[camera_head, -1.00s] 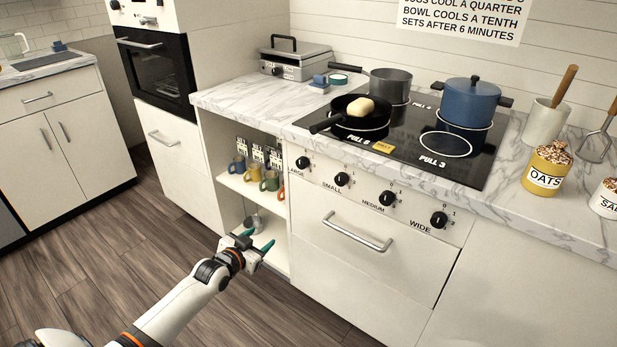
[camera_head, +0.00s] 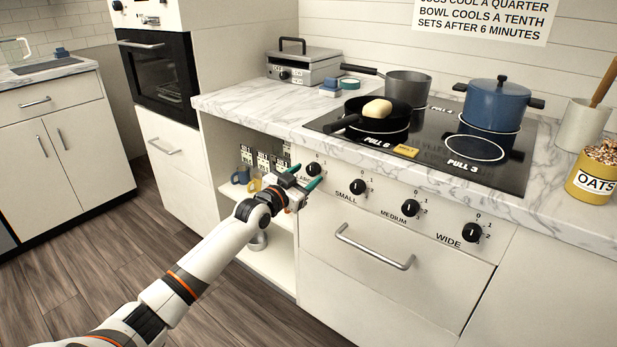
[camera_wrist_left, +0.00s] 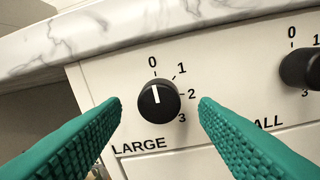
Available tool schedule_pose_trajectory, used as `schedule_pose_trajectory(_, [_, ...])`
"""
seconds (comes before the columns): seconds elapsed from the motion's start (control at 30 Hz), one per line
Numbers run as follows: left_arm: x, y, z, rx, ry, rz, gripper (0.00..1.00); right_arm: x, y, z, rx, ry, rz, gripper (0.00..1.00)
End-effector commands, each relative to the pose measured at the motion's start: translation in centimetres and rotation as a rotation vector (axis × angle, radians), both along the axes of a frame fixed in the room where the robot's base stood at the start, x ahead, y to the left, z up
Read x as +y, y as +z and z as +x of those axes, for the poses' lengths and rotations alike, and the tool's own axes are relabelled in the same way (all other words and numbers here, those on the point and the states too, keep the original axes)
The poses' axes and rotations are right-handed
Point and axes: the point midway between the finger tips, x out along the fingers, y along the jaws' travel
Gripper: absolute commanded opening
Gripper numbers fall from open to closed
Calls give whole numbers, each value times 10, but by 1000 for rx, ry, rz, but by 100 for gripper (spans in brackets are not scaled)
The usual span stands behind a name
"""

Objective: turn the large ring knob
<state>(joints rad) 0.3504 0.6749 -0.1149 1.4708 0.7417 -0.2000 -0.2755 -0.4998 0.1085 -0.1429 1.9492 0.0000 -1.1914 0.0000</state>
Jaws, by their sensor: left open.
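The large ring knob (camera_head: 314,169) is a round black knob at the left end of the white control panel, partly close behind my gripper in the head view. In the left wrist view the knob (camera_wrist_left: 158,102) sits above the word LARGE, its white mark pointing up near 0, with 1, 2 and 3 to its right. My left gripper (camera_head: 304,180) is open and empty. In the left wrist view its green fingers (camera_wrist_left: 160,108) stand on either side of the knob, apart from it. My right gripper is not in view.
The SMALL knob (camera_head: 358,187), MEDIUM knob (camera_head: 410,208) and WIDE knob (camera_head: 472,233) follow to the right. The marble counter edge (camera_head: 262,122) overhangs above. A drawer handle (camera_head: 374,248) juts out below.

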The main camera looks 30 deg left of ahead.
Motion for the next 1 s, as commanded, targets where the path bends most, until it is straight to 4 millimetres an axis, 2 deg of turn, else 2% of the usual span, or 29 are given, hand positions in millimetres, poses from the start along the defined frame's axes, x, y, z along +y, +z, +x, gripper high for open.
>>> schedule_pose_trajectory(0.2, [-1,0,18,0,0,1,55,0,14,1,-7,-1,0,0])
schedule_pose_trajectory(0.5, [-1,0,20,1,0,1,55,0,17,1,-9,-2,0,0])
schedule_pose_trajectory(0.57, [-1,0,20,1,0,1,48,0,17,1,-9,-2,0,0])
schedule_pose_trajectory(0.8, [-1,0,20,1,0,1,10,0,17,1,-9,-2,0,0])
schedule_pose_trajectory(1.0, [-1,0,20,-1,0,15,10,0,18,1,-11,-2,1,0])
